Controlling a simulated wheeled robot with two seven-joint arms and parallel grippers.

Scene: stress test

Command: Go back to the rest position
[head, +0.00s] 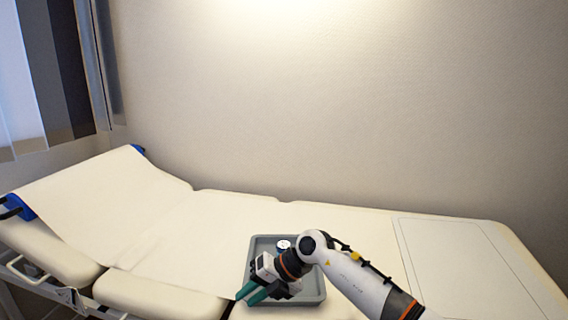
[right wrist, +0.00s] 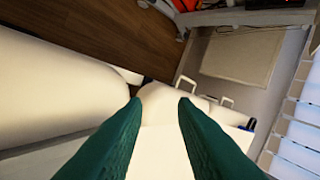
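My right gripper (head: 246,294) shows in the head view, over the front left part of a grey tray (head: 315,297) on the couch. Its green fingers point down and to the left. In the right wrist view its two fingers (right wrist: 160,102) stand apart, with nothing between them. My right arm crosses the tray's right part and hides some of it. My left gripper is not in view.
The cream examination couch (head: 350,221) has a raised backrest (head: 110,190) at the left. A small round white and dark item (head: 284,245) stands in the tray. A flat pale panel (head: 455,265) lies on the couch's right end. A wall rises behind.

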